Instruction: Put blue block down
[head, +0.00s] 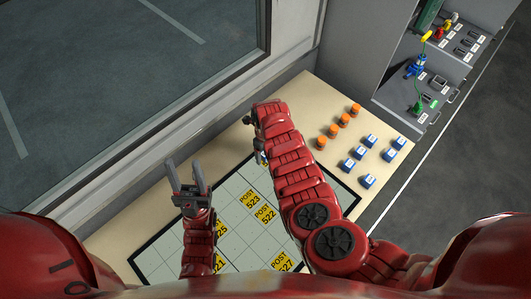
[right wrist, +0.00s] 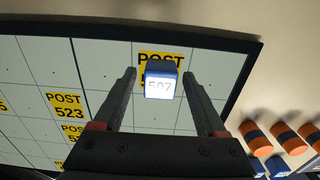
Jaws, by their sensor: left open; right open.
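The blue block (right wrist: 160,84), with a white face marked 507, stands on a yellow POST label on the gridded board (right wrist: 105,65). My right gripper (right wrist: 159,76) is open around it. A gap shows between the block and each finger. In the head view my right arm reaches over the board and hides most of that spot. My left gripper (head: 187,178) is open and empty above the left part of the board.
Several blue blocks (head: 369,141) and several orange cylinders (head: 333,130) stand on the table right of the board. Yellow POST labels (head: 252,199) mark board cells. A window wall (head: 190,130) bounds the table on the left. Grey equipment cases (head: 430,85) stand at the back right.

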